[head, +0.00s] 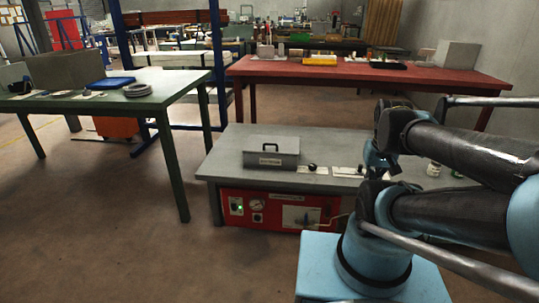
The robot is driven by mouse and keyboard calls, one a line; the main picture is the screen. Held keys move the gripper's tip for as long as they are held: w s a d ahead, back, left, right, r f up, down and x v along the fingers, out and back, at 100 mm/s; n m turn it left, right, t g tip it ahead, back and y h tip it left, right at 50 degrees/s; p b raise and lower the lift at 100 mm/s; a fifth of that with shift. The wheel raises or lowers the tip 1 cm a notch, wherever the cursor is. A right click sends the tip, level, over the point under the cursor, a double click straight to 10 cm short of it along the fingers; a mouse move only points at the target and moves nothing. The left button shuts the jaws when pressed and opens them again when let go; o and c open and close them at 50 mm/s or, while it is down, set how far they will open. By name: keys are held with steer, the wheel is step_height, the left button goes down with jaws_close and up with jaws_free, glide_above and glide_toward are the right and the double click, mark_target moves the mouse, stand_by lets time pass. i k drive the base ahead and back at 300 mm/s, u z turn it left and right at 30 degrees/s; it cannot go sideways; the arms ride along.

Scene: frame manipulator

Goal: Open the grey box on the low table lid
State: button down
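The grey box (262,157) sits on the low grey table (228,160), left of my arm. Its lid (284,150) looks shut, with a dark handle on top and a small label on the front face. My gripper (376,167) seems to be at the end of my arm, right of the box and apart from it, over the right part of the low table. My arm links partly hide it, and its fingers cannot be made out.
A dark knob (309,168) and small cards lie right of the box. A red panel (275,210) with a gauge is under the tabletop. A green table (165,88) stands at left, a red table (440,80) behind. Floor between the green and low tables is clear.

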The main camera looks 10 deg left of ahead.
mark_target(266, 144)
steer(key=k, duration=0.95)
steer(key=z, duration=0.3)
steer(key=i, duration=1.9)
steer(key=u, duration=0.5)
